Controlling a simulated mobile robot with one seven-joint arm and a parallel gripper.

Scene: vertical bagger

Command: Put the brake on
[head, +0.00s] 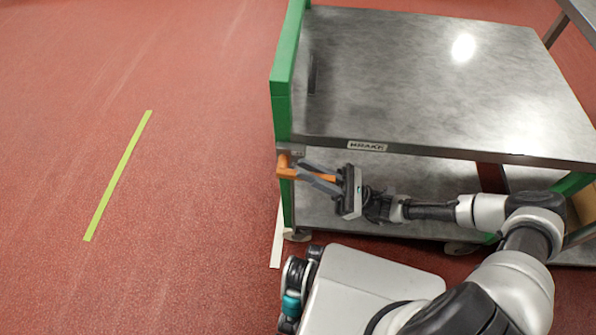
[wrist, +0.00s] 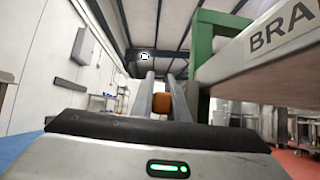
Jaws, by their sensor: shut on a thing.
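The orange brake lever (head: 285,168) is on the green front corner post of a steel-topped trolley, just under the top's edge. Its orange bar points right, along the front edge. A plate reading BRAKE (head: 367,146) is on that edge, and part of it shows at the upper right of the wrist view (wrist: 280,32). My gripper (head: 307,174) reaches in from the right, below the top, and is shut on the lever. In the wrist view, the orange lever end (wrist: 161,104) shows between my two grey fingers. The fingers hide part of the lever.
The trolley's steel top (head: 420,80) is bare and overhangs its lower shelf (head: 335,212). A green end frame (head: 282,85) stands at its left. A caster (head: 298,235) is below the corner. The red floor to the left is open, with a yellow-green stripe (head: 118,175).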

